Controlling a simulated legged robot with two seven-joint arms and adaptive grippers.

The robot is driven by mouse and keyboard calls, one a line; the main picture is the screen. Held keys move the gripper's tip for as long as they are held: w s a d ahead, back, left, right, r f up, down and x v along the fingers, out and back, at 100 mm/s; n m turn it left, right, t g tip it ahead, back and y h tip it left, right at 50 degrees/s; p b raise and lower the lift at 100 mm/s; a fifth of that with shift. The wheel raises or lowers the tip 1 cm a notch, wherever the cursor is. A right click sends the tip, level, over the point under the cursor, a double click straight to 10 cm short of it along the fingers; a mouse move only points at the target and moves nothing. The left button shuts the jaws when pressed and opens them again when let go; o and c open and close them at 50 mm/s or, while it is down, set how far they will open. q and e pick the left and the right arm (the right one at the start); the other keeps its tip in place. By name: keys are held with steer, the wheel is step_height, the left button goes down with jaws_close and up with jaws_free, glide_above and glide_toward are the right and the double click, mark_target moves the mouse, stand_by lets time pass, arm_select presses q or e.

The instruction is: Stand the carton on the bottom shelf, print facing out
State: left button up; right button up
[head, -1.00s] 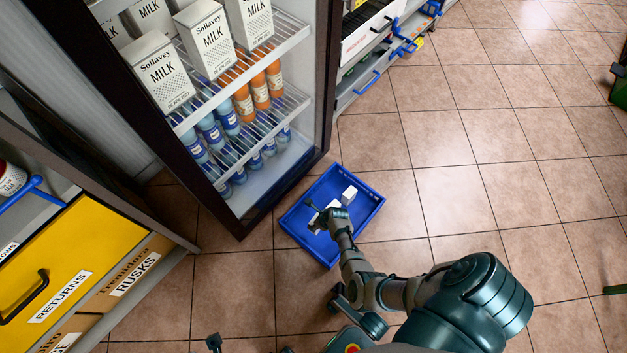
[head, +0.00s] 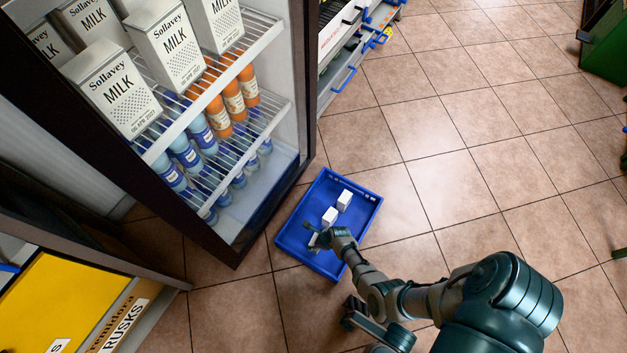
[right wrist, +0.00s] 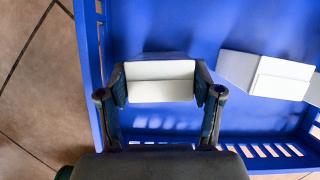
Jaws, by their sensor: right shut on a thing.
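My right gripper (head: 322,238) reaches down into a blue crate (head: 350,251) on the floor. In the right wrist view its fingers (right wrist: 160,92) are shut on the two sides of a white carton (right wrist: 160,70). The faces of it that show are plain white; I see no print on them. In the head view the gripper mostly hides this carton. Two other white cartons (head: 329,215) (head: 344,199) are in the crate. The open cooler (head: 222,243) stands left of the crate; its bottom (head: 277,180) is partly bare at the right.
Large milk cartons (head: 113,90) stand on the cooler's upper wire shelf. Orange (head: 234,100) and blue-capped bottles (head: 185,152) stand below. The tiled floor (head: 450,180) to the right is clear.

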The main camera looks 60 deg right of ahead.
steer(key=shift+f, duration=0.25)
steer(key=o, duration=1.4)
